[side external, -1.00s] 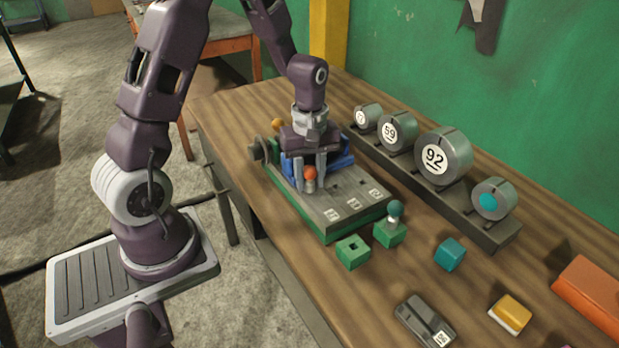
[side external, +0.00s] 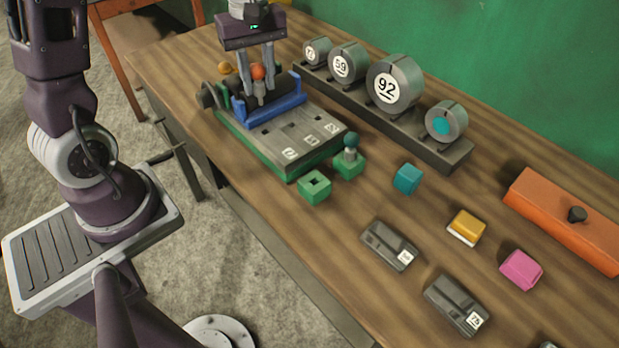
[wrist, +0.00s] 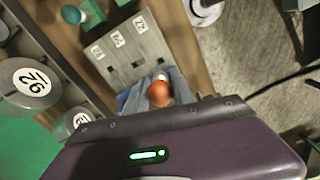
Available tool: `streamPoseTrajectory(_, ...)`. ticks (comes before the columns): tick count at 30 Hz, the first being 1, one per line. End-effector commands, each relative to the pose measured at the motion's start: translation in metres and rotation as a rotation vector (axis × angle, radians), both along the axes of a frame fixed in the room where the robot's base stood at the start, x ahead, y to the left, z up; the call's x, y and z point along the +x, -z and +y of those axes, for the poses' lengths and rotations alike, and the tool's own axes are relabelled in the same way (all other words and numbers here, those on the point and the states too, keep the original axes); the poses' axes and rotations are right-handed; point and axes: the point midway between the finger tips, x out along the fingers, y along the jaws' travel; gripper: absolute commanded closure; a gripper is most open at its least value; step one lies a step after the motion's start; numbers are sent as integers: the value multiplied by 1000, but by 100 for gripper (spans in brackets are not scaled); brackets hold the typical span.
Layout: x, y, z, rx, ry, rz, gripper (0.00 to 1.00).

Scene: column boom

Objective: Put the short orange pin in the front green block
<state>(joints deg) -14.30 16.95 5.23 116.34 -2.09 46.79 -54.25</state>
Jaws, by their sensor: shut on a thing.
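The short orange pin (side external: 258,73) has a round orange head and a grey shank. My gripper (side external: 257,92) is shut on it and holds it upright, over the blue-ended back part of the grey slotted board (side external: 290,138). Its orange head also shows in the wrist view (wrist: 160,93); whether the shank's tip is clear of the board is hard to tell. The front green block (side external: 315,188) has an empty square hole and sits near the board's front corner. A second green block (side external: 348,164) beside it holds a teal-headed pin (side external: 350,142).
A rack of numbered grey discs (side external: 394,85) stands along the back. A teal cube (side external: 407,178), a yellow block (side external: 466,228), a pink block (side external: 521,270), dark labelled blocks (side external: 389,245) and an orange box (side external: 565,222) lie to the right. A yellow-headed pin (side external: 223,68) stands behind my gripper.

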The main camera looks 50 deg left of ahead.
Motion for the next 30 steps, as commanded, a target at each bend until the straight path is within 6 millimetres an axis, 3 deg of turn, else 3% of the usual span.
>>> streamPoseTrajectory(5, 0, 0, -1, 0, 0, 0, 100)
streamPoseTrajectory(8, 3, 2, -13, 0, 6, 0, 100)
streamPoseTrajectory(18, 6, 19, -138, 0, 11, -1, 100)
streamPoseTrajectory(21, 2, 22, -159, -1, 5, -3, 100)
streamPoseTrajectory(30, -1, 52, -166, 0, -2, 1, 100)
